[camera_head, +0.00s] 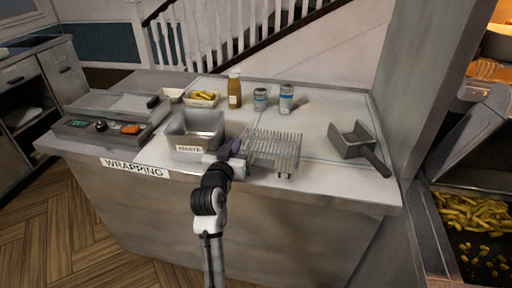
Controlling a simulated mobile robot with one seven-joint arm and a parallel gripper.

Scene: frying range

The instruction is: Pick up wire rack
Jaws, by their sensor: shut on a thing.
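The wire rack (272,146) is a silvery grid of thin parallel bars, in the middle of the counter, near its front edge. My gripper (240,150) reaches in from the front and is shut on the rack's left end. My wrist and gripper body hide part of that end. From this one view I cannot tell whether the rack rests on the counter or is held just above it.
A metal bin (196,126) stands close on the left. A scoop (354,144) lies to the right. A sauce bottle (234,90) and two cans (286,98) stand behind. A tray of fries (203,99) is at back left. The counter (316,152) is clear between rack and scoop.

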